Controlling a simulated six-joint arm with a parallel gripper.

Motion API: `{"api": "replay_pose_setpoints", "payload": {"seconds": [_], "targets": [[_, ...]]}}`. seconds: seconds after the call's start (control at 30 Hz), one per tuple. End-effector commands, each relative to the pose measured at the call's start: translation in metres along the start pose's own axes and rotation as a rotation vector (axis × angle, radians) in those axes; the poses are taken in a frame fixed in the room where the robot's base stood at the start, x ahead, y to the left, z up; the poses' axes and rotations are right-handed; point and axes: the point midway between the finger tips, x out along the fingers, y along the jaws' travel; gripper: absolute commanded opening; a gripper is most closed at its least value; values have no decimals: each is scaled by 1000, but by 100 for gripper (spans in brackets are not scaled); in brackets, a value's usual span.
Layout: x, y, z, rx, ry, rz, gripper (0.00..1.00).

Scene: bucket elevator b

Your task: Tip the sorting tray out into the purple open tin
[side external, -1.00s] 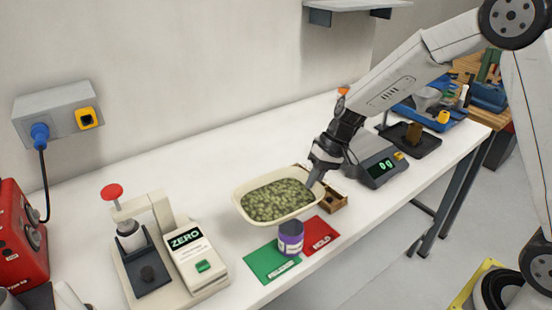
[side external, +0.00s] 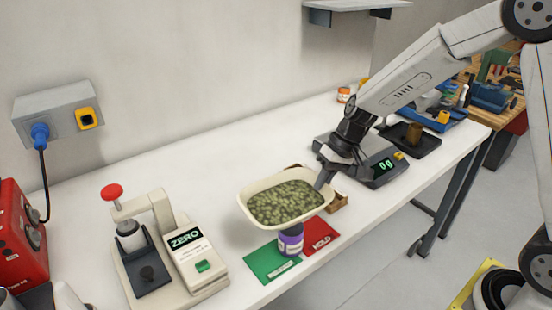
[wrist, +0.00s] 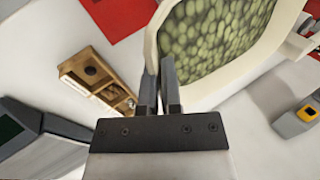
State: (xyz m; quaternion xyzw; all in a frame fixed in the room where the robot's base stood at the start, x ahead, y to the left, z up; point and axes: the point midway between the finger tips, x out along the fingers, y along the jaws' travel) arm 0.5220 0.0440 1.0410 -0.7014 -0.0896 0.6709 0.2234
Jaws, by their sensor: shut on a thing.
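The sorting tray (side external: 247,212) is a cream, rounded tray full of green pellets (side external: 285,202). My gripper (side external: 322,180) is shut on its right rim and holds it above the bench, close to level. In the wrist view my gripper (wrist: 160,95) pinches the rim of the sorting tray (wrist: 152,50). The purple open tin (side external: 291,240) stands upright at the seam of a green and a red card, below the tray. The tray hides the tin's mouth in the side view. I cannot see the tin in the wrist view.
A green card (side external: 270,262) and a red card (side external: 323,239) lie near the bench's front edge. A wooden box (wrist: 97,80) sits beside the tray. A scale (side external: 375,165) stands behind at right, and a press device with a ZERO display (side external: 187,238) at left.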

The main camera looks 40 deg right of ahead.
Motion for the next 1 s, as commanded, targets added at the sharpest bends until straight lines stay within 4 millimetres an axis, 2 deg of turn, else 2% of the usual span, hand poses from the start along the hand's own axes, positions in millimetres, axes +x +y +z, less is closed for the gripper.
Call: {"api": "replay_pose_setpoints", "payload": {"seconds": [0.67,0.83,1.0], "targets": [[-3,-2,0,-1,2,-1,0],[-16,-8,-1,-2,4,-2,0],[-37,-18,-1,-3,4,-2,0]]}}
